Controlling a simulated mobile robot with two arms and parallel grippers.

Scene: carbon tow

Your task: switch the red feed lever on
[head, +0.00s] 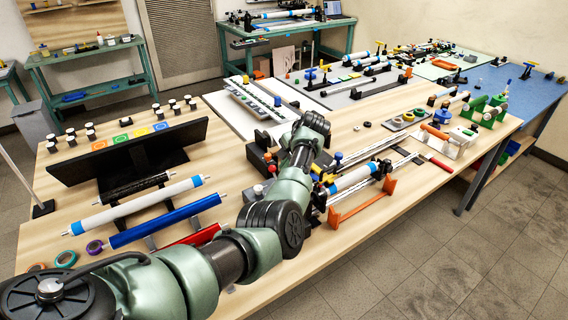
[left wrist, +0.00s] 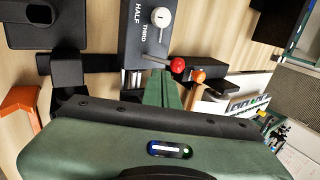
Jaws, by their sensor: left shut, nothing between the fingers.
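The red feed lever (left wrist: 177,64) shows in the left wrist view as a round red knob on a dark stem, beside a dark panel (left wrist: 135,45) marked HALF and THIRD. My left gripper (left wrist: 168,78) is shut and empty; its green fingertips are just below the red knob in the picture. I cannot tell whether they touch it. In the head view my left arm reaches over the table's front part, and I cannot make out its fingertips or the red lever clearly. My right gripper is in neither view.
A white-knobbed lever (left wrist: 160,18) stands on the panel, and an orange knob (left wrist: 199,76) is right of the red one. In the head view, blue (head: 155,222) and white (head: 145,203) rollers lie to the left of my arm, and an orange bracket (head: 362,205) stands to its right.

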